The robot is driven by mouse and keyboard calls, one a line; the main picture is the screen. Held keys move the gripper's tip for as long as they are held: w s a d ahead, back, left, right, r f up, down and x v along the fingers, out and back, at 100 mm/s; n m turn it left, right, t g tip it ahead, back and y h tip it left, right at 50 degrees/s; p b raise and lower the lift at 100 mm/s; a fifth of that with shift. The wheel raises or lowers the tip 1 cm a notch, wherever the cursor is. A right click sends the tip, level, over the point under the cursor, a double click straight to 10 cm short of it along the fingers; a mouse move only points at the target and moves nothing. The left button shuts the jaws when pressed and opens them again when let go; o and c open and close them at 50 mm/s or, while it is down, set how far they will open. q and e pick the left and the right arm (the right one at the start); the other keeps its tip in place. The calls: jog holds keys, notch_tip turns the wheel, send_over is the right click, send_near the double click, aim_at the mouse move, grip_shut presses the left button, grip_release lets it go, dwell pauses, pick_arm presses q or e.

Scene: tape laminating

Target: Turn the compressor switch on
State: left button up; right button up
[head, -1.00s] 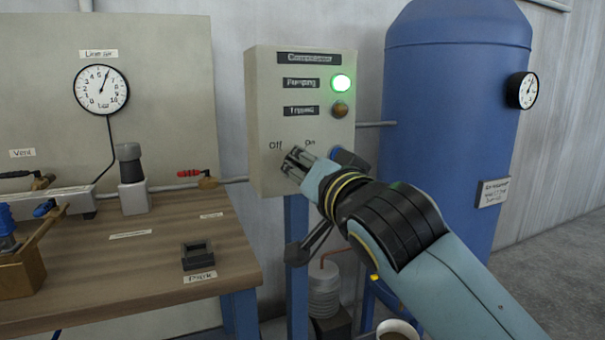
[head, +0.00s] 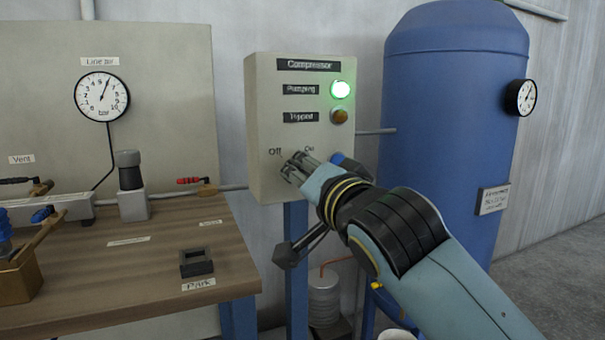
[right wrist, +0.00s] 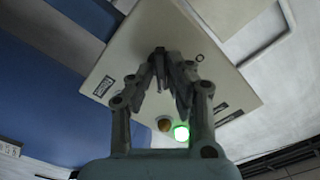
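The pale compressor box (head: 262,90) stands on a blue post in the head view, with "Off" and "On" marked low on its face. Its green Pumping lamp (head: 340,89) is lit; the amber Tripped lamp (head: 339,116) looks unlit. My right gripper (head: 293,168) is at the box face below these marks and hides the compressor switch there. In the right wrist view, its fingers (right wrist: 172,62) are close together around a dark piece that looks like the switch knob. The knob's exact angle is hidden. My left gripper is not in view.
A blue tank (head: 440,120) with a gauge (head: 520,94) stands right of the box. A wooden bench (head: 150,265) at left carries valves, fittings and a dark block (head: 197,263) by the "Park" label. A line air gauge (head: 102,96) hangs on the panel behind.

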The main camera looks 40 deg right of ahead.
jog(key=shift+o, duration=1.4)
jog(key=v, duration=0.7)
jog(key=shift+s, duration=0.3)
jog(key=shift+r, duration=0.1)
